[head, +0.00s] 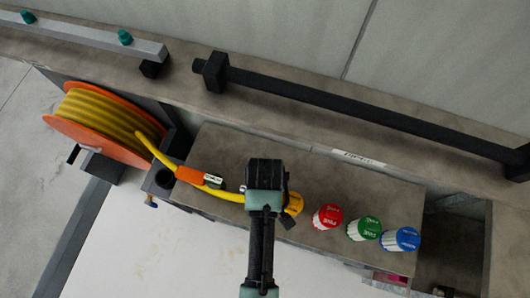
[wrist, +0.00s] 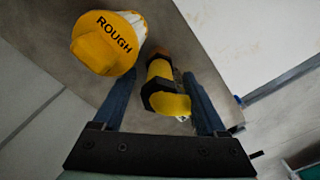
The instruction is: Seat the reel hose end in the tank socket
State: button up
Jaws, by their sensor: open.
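The yellow hose (head: 157,152) runs from the reel (head: 105,122) past an orange sleeve (head: 189,175) and along the grey bench top to beneath my gripper (head: 267,190). In the wrist view, a yellow hose end with a black collar (wrist: 168,101) lies between the two spread blue fingers of my gripper (wrist: 162,75). The fingers are open and do not clearly touch it. In the head view my gripper hides this end. A dark block with a round opening (head: 165,179) stands beside the reel; I cannot tell whether it is the tank socket.
A yellow cap marked ROUGH (wrist: 105,45) stands close to the left finger. Red (head: 327,216), green (head: 364,228) and blue (head: 402,239) caps stand in a row to the right. A black bar (head: 350,102) runs along the back ledge. The pale area in front is clear.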

jog(key=shift+f, duration=1.4)
grip_shut()
